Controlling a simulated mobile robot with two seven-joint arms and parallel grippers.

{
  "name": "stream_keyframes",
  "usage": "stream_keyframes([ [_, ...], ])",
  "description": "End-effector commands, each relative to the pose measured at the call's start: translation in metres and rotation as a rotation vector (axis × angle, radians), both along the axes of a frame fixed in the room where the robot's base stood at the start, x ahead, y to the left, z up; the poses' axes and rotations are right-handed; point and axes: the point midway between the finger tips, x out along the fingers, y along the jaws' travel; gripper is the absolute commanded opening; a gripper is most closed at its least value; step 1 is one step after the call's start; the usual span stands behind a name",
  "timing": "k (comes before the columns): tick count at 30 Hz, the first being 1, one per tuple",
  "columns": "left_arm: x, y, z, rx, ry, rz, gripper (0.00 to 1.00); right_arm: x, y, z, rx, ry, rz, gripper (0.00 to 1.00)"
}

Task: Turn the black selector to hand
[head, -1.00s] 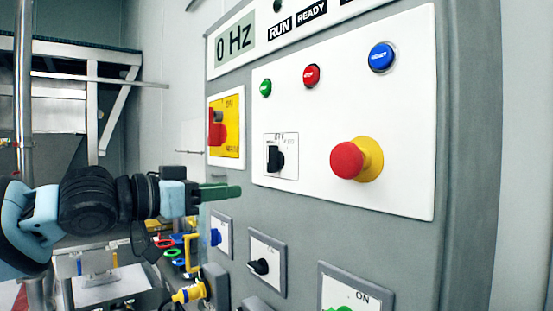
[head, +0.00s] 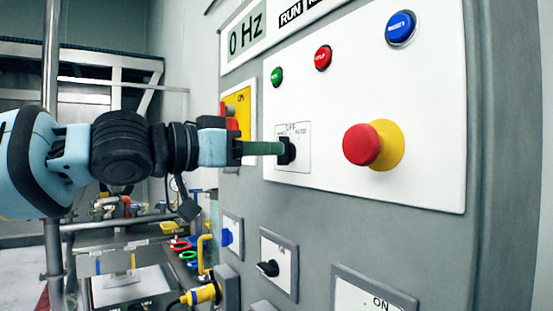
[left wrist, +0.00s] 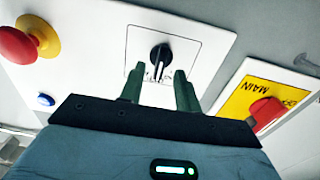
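The black selector (head: 287,152) sits on a small labelled plate on the white panel. It also shows in the left wrist view (left wrist: 160,56), its knob between and just beyond the two green fingertips. My left gripper (head: 268,148) is in front of the selector, its fingers pointing at the panel. In the left wrist view the left gripper (left wrist: 158,80) is open, with one finger on each side of the knob's line and a gap between them. I cannot tell whether the fingers touch the knob. The plate's lettering is partly hidden. My right gripper is not in view.
A red emergency button (head: 362,145) on a yellow collar stands out to the right of the selector. A red switch on a yellow plate (head: 238,104) is close on the left. Green, red and blue buttons (head: 401,27) are above. Another black selector (head: 268,268) is below.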

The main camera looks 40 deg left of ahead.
Motion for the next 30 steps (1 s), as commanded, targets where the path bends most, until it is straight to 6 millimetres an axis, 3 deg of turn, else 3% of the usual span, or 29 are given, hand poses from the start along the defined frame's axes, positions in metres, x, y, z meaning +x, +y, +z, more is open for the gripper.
stream_keyframes([
  [6,0.019,-0.007,-0.001,0.001,0.002,0.001,0.33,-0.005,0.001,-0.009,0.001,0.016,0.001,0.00],
  [16,0.020,-0.008,0.002,-0.001,-0.003,0.000,0.33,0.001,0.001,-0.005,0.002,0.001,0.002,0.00],
  [24,0.020,-0.008,0.001,-0.001,-0.002,0.000,0.00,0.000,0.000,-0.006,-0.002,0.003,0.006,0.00],
  [30,0.020,-0.008,0.001,-0.004,0.000,0.000,0.00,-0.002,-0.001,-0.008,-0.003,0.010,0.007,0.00],
])
